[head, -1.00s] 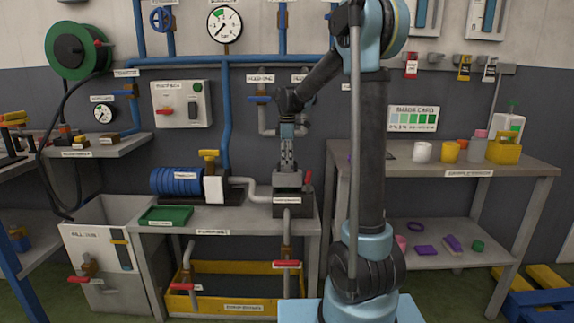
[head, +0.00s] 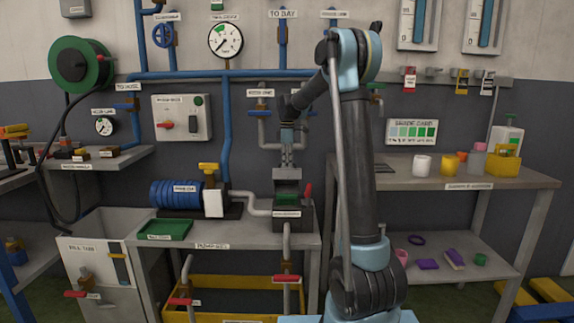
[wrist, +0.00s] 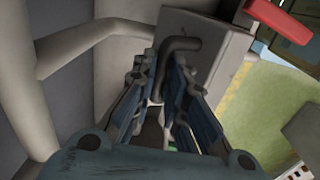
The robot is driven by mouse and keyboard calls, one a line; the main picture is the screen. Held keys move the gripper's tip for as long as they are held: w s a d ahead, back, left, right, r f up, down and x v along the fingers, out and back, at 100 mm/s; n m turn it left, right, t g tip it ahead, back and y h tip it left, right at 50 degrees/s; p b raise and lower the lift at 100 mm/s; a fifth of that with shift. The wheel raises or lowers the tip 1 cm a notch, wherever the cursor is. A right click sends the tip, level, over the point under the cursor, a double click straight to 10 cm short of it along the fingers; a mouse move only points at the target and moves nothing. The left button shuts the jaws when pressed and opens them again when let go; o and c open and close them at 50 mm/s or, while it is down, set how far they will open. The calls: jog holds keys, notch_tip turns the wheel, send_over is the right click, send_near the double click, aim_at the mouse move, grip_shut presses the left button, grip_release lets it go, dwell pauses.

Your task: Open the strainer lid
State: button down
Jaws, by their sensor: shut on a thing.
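The strainer (head: 293,217) is a dark box at the right end of the pump bench. Its grey lid (head: 287,176) stands raised above the box, and green shows in the gap below it. My gripper (head: 287,160) is above the lid, shut on its handle. In the wrist view the gripper's fingers (wrist: 163,75) close around the dark bent handle (wrist: 182,44) on the grey lid (wrist: 208,38). The fingers hide part of the handle. The lid's exact tilt is hard to tell.
A red-handled lever (head: 307,192) stands right beside the strainer. A pale pipe (head: 253,203) joins it on the left, near a blue pump (head: 175,194). A green tray (head: 166,229) lies on the bench's left. Blue pipes (head: 226,125) run along the wall behind.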

jog(key=shift+w, duration=0.1)
dwell(0.3)
jog(key=c, duration=1.6)
grip_release()
notch_tip(320, 180, up, 12)
jog(key=shift+s, duration=0.3)
jog(key=shift+f, duration=0.1)
